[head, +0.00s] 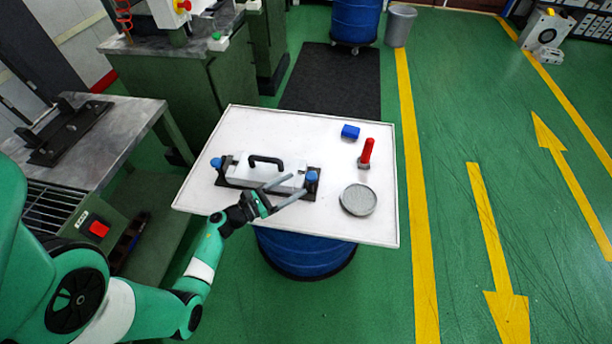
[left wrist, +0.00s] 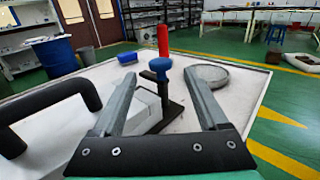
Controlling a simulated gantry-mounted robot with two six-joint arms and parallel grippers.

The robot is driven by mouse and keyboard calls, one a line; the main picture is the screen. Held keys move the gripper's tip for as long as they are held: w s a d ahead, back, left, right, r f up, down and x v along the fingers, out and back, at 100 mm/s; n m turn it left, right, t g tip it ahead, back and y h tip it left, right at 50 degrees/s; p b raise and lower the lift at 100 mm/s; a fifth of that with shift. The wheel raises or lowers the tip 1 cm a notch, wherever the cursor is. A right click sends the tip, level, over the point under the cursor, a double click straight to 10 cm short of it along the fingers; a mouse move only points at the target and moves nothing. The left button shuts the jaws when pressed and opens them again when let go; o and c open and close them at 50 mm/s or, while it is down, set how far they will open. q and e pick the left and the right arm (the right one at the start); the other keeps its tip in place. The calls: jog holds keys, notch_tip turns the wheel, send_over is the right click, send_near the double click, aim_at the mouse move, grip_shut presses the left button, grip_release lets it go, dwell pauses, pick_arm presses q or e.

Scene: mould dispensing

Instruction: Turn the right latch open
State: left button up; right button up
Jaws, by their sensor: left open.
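The white mould (head: 268,172) with a black carry handle (head: 266,161) lies on a dark base on the white table. The right latch (head: 312,177) has a blue knob at the mould's right end. Its blue knob (left wrist: 160,64) also shows upright on a dark stem in the left wrist view. The left latch's blue knob (head: 215,162) is at the other end. My left gripper (head: 299,184) is open and empty, at the mould's right front. In the left wrist view, the right knob appears between and slightly beyond the fingertips; contact cannot be told. My right gripper is not in view.
A red-handled tool (head: 367,151), a blue block (head: 350,131) and a round grey dish (head: 358,199) stand on the white table (head: 260,122) to the right of the mould. The table's front right is clear. A grey bench (head: 128,118) stands at the left.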

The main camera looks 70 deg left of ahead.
pick_arm(q)
jog(key=s, duration=0.4)
jog(key=shift+s+d, duration=0.15)
jog(key=shift+d, duration=0.25)
